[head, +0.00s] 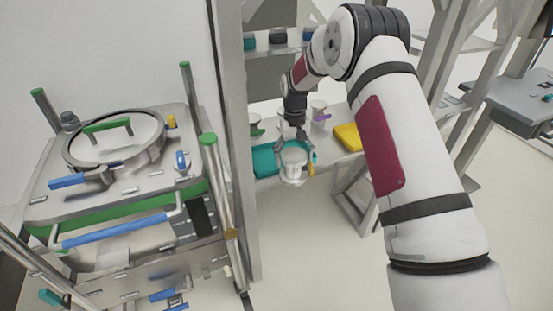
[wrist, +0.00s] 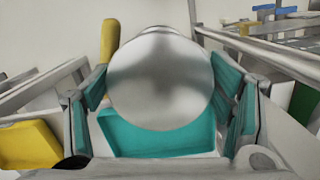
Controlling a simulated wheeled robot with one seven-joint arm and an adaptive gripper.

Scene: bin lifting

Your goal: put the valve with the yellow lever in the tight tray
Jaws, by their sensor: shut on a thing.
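The valve with the yellow lever (head: 293,168) is a pale metal body held in my gripper (head: 293,149). In the wrist view its round metal end (wrist: 160,80) fills the middle, with the yellow lever (wrist: 110,38) sticking up at its left. The gripper's teal-padded fingers close on it from both sides. A teal tray (head: 264,160) lies on the shelf behind and left of the valve, and shows beyond the valve in the wrist view (wrist: 155,142). A yellow tray (head: 347,137) lies to the right. I cannot tell which tray is the tight one.
A valve with a purple lever (head: 319,111) stands behind my gripper, and one with a green lever (head: 255,126) stands at its left. Several dark and teal items sit on the upper shelf. A metal post (head: 236,150) rises left of the shelf, beside a lidded vessel (head: 115,140).

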